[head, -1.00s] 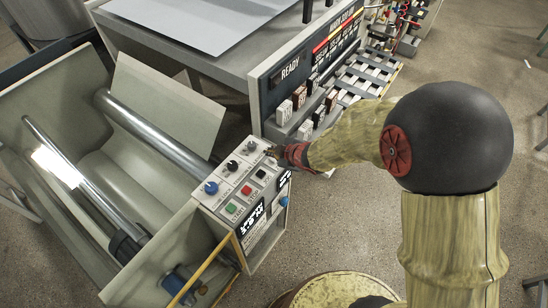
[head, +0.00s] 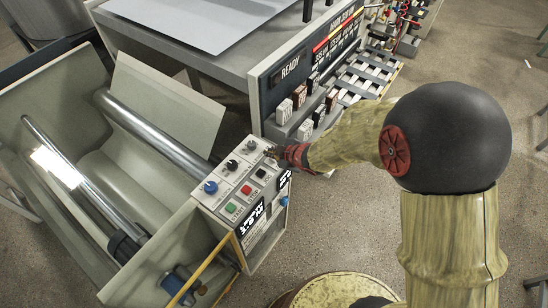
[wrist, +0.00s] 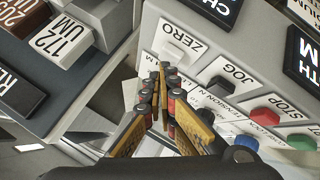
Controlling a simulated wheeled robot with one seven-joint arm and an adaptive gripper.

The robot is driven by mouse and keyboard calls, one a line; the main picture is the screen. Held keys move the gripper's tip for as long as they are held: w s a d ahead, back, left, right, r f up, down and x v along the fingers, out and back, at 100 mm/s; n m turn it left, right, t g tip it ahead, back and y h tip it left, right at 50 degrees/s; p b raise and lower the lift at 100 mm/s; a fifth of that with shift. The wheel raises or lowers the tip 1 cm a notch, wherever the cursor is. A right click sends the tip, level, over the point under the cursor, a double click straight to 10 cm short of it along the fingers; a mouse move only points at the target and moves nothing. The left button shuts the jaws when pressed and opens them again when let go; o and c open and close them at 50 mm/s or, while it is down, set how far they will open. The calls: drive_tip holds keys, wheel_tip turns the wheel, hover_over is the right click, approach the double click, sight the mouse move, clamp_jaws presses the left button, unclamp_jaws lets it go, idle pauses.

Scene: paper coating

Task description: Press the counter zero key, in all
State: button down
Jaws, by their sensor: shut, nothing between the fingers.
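The white ZERO key (wrist: 180,44) sits on the grey control panel, with the word ZERO printed beside it, in the wrist view. My gripper (wrist: 163,68) is shut and empty, its fingertips just below the key in that picture. I cannot tell whether they touch the panel. In the head view my gripper (head: 269,153) is at the far right corner of the control panel (head: 222,196), and I cannot make out the ZERO key there. The black JOG key (wrist: 218,86) lies to the lower right of the ZERO key.
The red STOP key (wrist: 265,116) and a green key (wrist: 301,141) continue the row, with knobs alongside. A separate bench with a READY sign (head: 290,68) and labelled blocks (head: 299,97) stands close behind my gripper. Metal rollers (head: 150,130) lie left of the panel.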

drive_tip(key=shift+f+b, duration=0.4)
drive_tip(key=shift+f, duration=0.05)
idle(0.7)
drive_tip(key=shift+r, duration=0.1)
drive_tip(key=shift+r+p, duration=0.8)
drive_tip(key=shift+p, duration=0.05)
wheel_tip(320, 180, up, 5)
drive_tip(key=p, duration=0.4)
drive_tip(key=shift+p, duration=0.4)
idle(0.5)
